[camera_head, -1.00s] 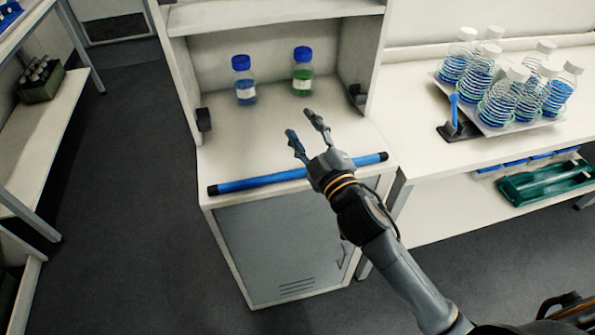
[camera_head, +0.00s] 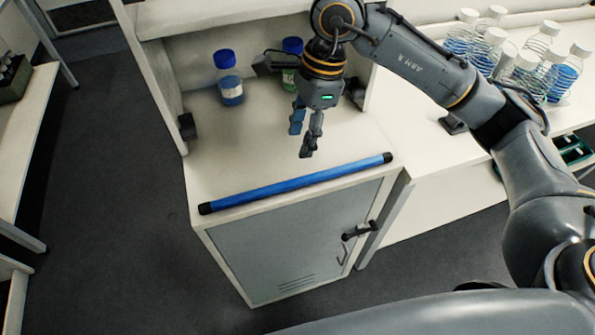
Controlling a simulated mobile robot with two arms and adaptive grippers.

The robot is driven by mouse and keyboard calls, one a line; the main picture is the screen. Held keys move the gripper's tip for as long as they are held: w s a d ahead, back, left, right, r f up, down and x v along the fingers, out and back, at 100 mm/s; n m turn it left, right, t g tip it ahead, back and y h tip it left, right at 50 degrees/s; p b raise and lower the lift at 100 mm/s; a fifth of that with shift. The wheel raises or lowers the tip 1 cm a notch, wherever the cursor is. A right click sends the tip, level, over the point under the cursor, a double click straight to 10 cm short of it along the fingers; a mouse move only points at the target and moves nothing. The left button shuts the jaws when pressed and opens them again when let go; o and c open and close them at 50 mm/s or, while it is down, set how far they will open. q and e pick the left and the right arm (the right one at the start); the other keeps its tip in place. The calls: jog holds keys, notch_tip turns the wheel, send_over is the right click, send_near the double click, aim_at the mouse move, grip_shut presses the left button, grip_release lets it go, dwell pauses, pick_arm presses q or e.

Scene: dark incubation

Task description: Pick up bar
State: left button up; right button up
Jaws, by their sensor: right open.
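The blue bar (camera_head: 290,184) with black ends lies along the front edge of the white cabinet's top. It runs slightly up to the right and nothing covers it. My right gripper (camera_head: 301,143) points down above the cabinet top, just behind the bar's middle. Its fingers are apart and empty. It looks clear of the bar, though the exact height is hard to tell. My left gripper is not in view.
Black brackets (camera_head: 187,127) sit at the sides. Several white-capped flasks (camera_head: 561,82) stand on the right bench (camera_head: 425,140).

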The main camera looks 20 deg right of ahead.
jog(key=d, duration=0.2)
jog(key=h+p, duration=0.1)
jog(key=p, duration=0.1)
send_over(301, 179)
jog(key=d, duration=0.1)
jog(key=f, duration=0.7)
jog(key=shift+w+d+f, duration=0.1)
jog(key=shift+w+f, duration=0.1)
jog(key=shift+f, duration=0.15)
jog(key=f+p, duration=0.2)
jog(key=f, duration=0.1)
jog(key=a+f+p, duration=0.1)
jog(key=shift+s+f, duration=0.3)
jog(key=shift+f, duration=0.05)
jog(key=shift+w+f, duration=0.1)
jog(key=shift+f, duration=0.25)
grip_shut()
